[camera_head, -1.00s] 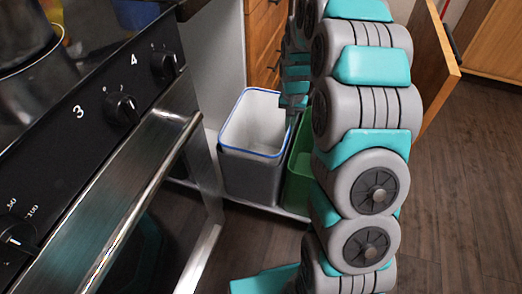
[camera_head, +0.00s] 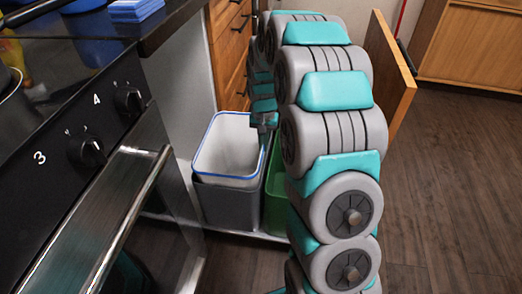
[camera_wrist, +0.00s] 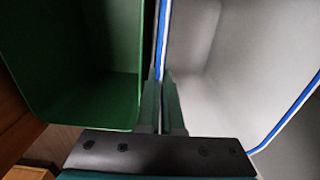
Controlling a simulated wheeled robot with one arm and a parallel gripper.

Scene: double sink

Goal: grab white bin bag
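The white bin bag (camera_head: 228,140) with a blue rim lines a grey bin (camera_head: 228,206) in the open cabinet. In the wrist view, the white bag (camera_wrist: 240,70) fills the right side, and its near-side rim runs down to my fingers. My gripper (camera_head: 264,128) is at the right edge of the rim, partly hidden by my arm. In the wrist view, my gripper (camera_wrist: 161,85) has its two fingers close together, one on each side of the thin rim, with only a narrow strip between them.
A green bin (camera_head: 276,190) stands right beside the grey one, on the left in the wrist view. An oven with knobs and a handle (camera_head: 130,205) is at the left. Wooden drawers (camera_head: 231,50) are behind. An open wooden door (camera_head: 388,75) stands at the right. Floor is clear at right.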

